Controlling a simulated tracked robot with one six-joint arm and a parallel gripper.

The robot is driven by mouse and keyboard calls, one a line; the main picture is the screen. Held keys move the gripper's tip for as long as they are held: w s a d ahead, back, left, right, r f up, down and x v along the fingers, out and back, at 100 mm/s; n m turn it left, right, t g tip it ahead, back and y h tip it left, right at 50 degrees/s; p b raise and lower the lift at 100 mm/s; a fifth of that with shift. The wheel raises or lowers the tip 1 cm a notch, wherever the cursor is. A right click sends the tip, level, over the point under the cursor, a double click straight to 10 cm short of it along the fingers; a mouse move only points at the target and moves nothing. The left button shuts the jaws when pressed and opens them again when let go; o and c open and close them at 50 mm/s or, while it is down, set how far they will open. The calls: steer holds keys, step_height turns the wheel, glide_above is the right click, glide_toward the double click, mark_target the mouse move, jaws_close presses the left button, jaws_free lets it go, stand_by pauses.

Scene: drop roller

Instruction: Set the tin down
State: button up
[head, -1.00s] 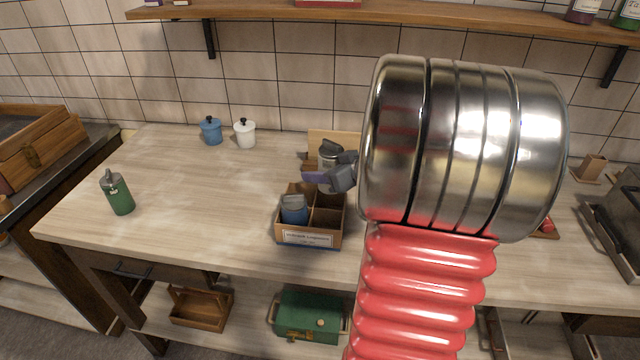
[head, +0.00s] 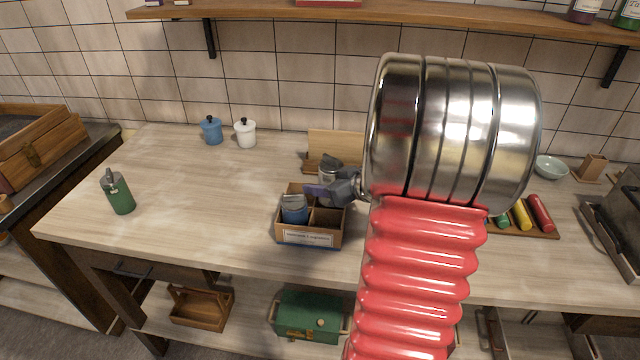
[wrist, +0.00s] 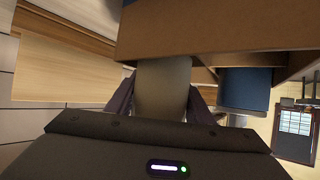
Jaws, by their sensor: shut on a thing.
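My gripper (head: 328,191) is shut on a pale grey tin with a darker sloped top (head: 329,168). The tin is at the back of a divided cardboard box (head: 309,238); the gripper hides its lower part, so I cannot tell whether it is inside a compartment or above one. In the wrist view the tin (wrist: 163,88) stands between the two fingers, its far end up against the box wall (wrist: 215,28). A blue tin with a grey top (head: 293,209) sits in the box's front left compartment. The front right compartment looks empty.
A wooden board (head: 335,143) stands behind the box. Blue (head: 211,131) and white (head: 245,133) lidded jars stand at the back left, a green flask (head: 118,194) at the left. Coloured rolls (head: 540,212) lie at the right.

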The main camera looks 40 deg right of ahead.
steer(key=shift+f, duration=0.35)
steer(key=o, duration=1.2)
steer(key=shift+c, duration=0.2)
steer(key=shift+r, duration=0.75)
steer(key=v, duration=1.2)
steer(key=shift+f, duration=0.15)
